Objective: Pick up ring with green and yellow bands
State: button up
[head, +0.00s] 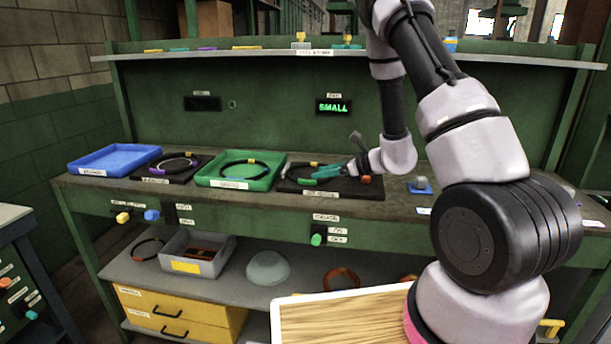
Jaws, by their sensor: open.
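A dark ring (290,170) lies on the black pad (345,190) at the right of the bench. It has a yellow band at its far side and what looks like a green band at its near side. The fingers are open and hide part of the ring's right side. I cannot tell whether they touch it. Another dark ring (231,164) with a yellow band lies in the green tray (207,184). A ring (165,161) with purple and yellow bands lies on the left black pad (150,180).
An empty blue tray (115,158) stands at the bench's left end. A display (334,107) on the back panel reads SMALL. A shelf (270,54) with small items runs above. The lower shelf holds a grey bin (197,262) and a bowl (267,268).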

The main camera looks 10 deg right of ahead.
aim_at(303, 180)
jog(key=x, duration=0.3)
jog(key=shift+a+f, duration=0.1)
jog(key=x, duration=0.4)
jog(key=shift+s+a+f, duration=0.1)
jog(key=shift+s+a, duration=0.15)
jog(key=shift+s, duration=0.05)
jog(key=shift+w+a+f, duration=0.15)
jog(key=shift+w+a, duration=0.15)
jog(key=shift+a, duration=0.05)
grip_shut()
